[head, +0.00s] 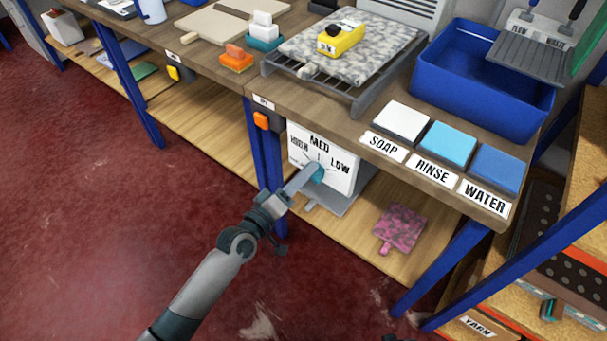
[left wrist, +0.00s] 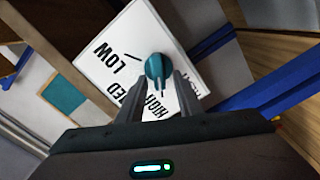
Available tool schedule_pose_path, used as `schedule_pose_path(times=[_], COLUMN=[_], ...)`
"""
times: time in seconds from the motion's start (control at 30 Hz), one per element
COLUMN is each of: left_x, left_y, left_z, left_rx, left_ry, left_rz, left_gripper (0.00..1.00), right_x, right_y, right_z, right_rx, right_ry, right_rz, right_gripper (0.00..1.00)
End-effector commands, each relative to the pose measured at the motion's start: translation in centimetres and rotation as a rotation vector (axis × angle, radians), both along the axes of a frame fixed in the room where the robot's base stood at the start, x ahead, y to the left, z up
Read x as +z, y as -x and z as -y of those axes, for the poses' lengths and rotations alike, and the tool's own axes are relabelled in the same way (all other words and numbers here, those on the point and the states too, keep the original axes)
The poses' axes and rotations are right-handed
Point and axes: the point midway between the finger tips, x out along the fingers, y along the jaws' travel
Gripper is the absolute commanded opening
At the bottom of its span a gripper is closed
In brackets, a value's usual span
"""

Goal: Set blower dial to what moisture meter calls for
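The blower is a white box (head: 335,180) under the table, with ROOM, MED and LOW labels showing in the head view. Its teal dial (head: 317,173) is on the front face; the wrist view shows this dial (left wrist: 158,66) beside LOW, MED and HIGH lettering. I cannot tell its exact setting. My left gripper (head: 308,181) is at the dial. In the wrist view its fingers (left wrist: 160,84) are apart, one on each side of the dial, with a small gap visible. The yellow moisture meter (head: 341,39) lies on a grey mottled slab; its small display is unreadable. My right gripper is not in view.
The table's front edge overhangs the blower, and a blue leg (head: 269,160) stands just left of it. An orange switch (head: 262,121) is close by. A pink mottled piece (head: 400,226) lies on the lower shelf. A blue tub (head: 478,85) stands above right.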

Motion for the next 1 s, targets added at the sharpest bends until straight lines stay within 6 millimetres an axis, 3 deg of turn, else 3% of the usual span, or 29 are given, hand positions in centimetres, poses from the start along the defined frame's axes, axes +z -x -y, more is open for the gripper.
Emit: schedule_pose_path(times=[0.47,0.67,1.0], left_x=[-0.1,-0.2,-0.3], left_y=[1.1,3.3,8.9], left_z=[-0.7,-2.4,-6.4], left_rx=[0.0,-0.001,-0.001], left_ry=[-0.002,-0.004,-0.004], left_rz=[-0.001,0.0,-0.002], left_gripper=[0.33,0.33,0.33], right_x=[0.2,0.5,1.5], right_y=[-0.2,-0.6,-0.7], right_z=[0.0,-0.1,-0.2], right_rx=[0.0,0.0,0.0], right_ry=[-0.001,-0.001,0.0], right_rz=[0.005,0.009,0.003], right_gripper=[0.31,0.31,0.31])
